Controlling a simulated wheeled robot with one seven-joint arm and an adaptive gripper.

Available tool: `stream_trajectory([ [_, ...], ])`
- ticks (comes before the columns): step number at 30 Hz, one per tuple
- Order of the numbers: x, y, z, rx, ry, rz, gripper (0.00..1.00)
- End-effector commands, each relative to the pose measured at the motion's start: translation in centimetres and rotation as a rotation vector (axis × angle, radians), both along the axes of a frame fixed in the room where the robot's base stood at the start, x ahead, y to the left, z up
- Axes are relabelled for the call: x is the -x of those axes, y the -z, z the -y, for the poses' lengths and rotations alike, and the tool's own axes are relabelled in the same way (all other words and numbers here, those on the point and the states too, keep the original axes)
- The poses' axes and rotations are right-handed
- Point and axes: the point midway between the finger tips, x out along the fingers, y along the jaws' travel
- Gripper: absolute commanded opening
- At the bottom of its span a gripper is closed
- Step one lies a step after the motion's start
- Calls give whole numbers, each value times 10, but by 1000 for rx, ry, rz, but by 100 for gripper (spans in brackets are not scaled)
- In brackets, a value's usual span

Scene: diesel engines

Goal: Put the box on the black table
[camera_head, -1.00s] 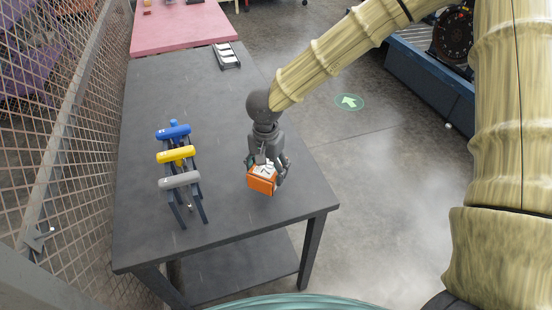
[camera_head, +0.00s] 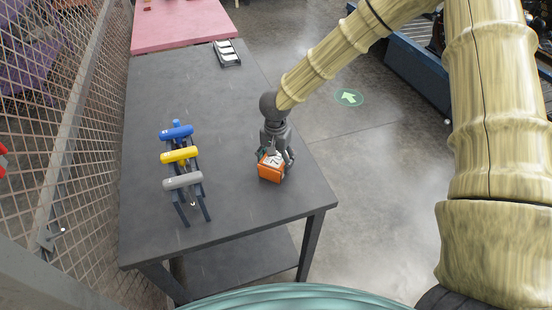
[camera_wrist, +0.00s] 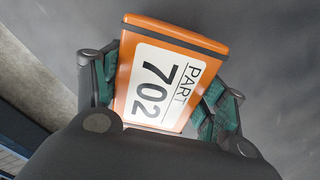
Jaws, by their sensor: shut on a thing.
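The orange box (camera_head: 270,174) has a white label reading "PART 702", which shows clearly in the wrist view (camera_wrist: 165,85). My gripper (camera_head: 275,158) has its fingers on both sides of the box and is shut on it. In the wrist view the green finger pads of my gripper (camera_wrist: 160,95) flank the box. The box is over the right front part of the black table (camera_head: 235,215). From these views I cannot tell for sure whether its underside touches the top.
A rack with blue (camera_head: 177,133), yellow (camera_head: 179,155) and grey (camera_head: 183,180) cylinders stands left of the box. A small tray (camera_head: 227,53) lies at the table's far end. A pink table (camera_head: 180,25) adjoins behind. A mesh fence (camera_head: 65,120) runs along the left.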

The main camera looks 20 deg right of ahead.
Motion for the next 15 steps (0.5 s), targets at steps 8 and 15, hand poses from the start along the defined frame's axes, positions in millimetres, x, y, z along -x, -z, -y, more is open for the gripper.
stream_trajectory([
  [8, 0, 0, -1, -1, 0, 1, 31],
  [15, 0, 2, 0, -1, 1, 1, 93],
])
